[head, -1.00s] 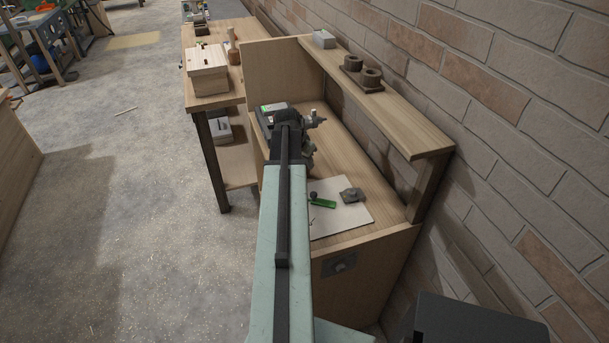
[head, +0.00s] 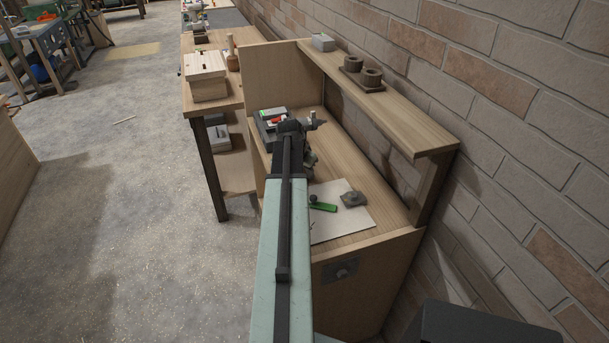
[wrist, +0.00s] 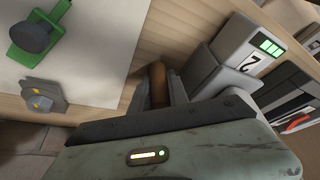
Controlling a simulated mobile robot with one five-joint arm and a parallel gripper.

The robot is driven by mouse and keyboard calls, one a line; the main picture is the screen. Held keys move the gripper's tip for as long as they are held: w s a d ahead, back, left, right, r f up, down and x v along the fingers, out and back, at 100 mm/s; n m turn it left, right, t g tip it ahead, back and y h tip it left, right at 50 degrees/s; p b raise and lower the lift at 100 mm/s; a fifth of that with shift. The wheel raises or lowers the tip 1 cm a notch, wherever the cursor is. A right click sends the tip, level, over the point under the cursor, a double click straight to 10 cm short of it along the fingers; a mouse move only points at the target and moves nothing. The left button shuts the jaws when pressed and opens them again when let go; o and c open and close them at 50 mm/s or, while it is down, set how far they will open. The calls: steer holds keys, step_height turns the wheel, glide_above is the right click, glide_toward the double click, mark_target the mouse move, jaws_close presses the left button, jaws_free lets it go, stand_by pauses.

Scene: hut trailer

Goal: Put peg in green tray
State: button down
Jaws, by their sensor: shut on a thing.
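In the wrist view my gripper (wrist: 158,95) is shut on a brown, round peg (wrist: 157,80), which sticks out between the two fingers above the wooden bench. To its right is a light grey tray or box (wrist: 226,62) with a green lit panel and the number 2. The same green panel shows in the head view (head: 270,112), just beyond my wrist. I see no plainly green tray; a small green piece (wrist: 36,38) with a dark knob lies on a white board. In the head view my arm hides the fingertips and the peg.
A dark tray (wrist: 296,108) with a red item stands beside the grey one. A grey block (head: 352,199) lies on the white board (head: 340,226). A raised shelf (head: 400,115) runs along the brick wall, with a side panel (head: 270,75) at the bench's far end.

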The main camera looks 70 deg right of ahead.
step_height(320, 180, up, 10)
steer(key=p, duration=1)
steer(key=shift+r, duration=0.15)
